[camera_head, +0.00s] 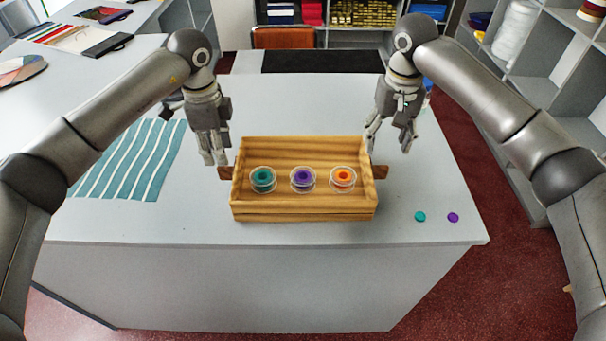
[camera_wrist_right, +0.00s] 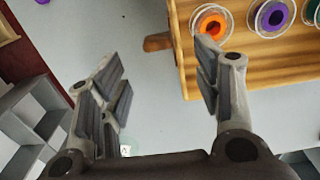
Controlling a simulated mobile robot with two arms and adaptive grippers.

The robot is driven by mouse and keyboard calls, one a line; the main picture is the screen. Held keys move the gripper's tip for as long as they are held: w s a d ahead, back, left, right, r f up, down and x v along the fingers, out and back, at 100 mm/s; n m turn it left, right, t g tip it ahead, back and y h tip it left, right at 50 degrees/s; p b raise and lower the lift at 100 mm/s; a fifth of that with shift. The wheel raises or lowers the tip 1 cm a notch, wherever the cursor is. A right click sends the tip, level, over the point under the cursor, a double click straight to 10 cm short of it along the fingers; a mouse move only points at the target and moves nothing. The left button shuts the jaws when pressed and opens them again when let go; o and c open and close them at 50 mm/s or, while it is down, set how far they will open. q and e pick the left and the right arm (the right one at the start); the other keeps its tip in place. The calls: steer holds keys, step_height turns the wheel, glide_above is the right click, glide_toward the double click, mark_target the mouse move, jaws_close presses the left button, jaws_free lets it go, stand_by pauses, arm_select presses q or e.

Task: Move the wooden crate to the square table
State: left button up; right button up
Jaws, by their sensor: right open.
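The wooden crate (camera_head: 305,210) stands upright on a light grey counter (camera_head: 330,110). It holds three clear-rimmed spools, teal (camera_head: 263,178), purple (camera_head: 302,178) and orange (camera_head: 343,178). A dark wooden handle juts from each short side, left (camera_head: 225,172) and right (camera_head: 380,172). My left gripper (camera_head: 215,155) is just behind and above the left handle; its finger gap is unclear. My right gripper (camera_head: 388,142) is open and empty, above and behind the right handle. In the right wrist view, the right handle (camera_wrist_right: 157,41) lies beyond the spread fingers. I cannot tell which surface is the square table.
A teal striped cloth (camera_head: 130,160) lies left of the crate. A teal disc (camera_head: 420,216) and a purple disc (camera_head: 453,217) lie at the counter's right front. Grey shelves (camera_head: 540,90) stand at right, with red floor (camera_head: 465,150) between. More grey worktop with swatches extends back left.

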mark_target(227, 179)
arm_select(q)
steer(key=shift+f, duration=0.3)
arm_select(e)
steer(key=shift+f, duration=0.25)
arm_select(q)
steer(key=f, duration=0.9)
steer(key=shift+w+f, duration=0.1)
steer(key=shift+w, duration=0.1)
arm_select(e)
steer(key=f, duration=0.9)
steer(key=shift+w+f, duration=0.15)
steer(key=shift+w, duration=0.1)
arm_select(q)
steer(key=shift+w+f, duration=0.2)
steer(key=shift+f, duration=0.55)
arm_select(e)
steer(key=shift+w+f, duration=0.15)
steer(key=shift+f, duration=0.55)
arm_select(q)
steer(key=shift+s+r, duration=0.1)
steer(key=shift+s, duration=0.05)
steer(key=c, duration=0.7)
arm_select(e)
steer(key=c, duration=0.7)
arm_select(q)
jaws_close()
arm_select(e)
steer(key=shift+r, duration=0.1)
steer(key=c, duration=0.5)
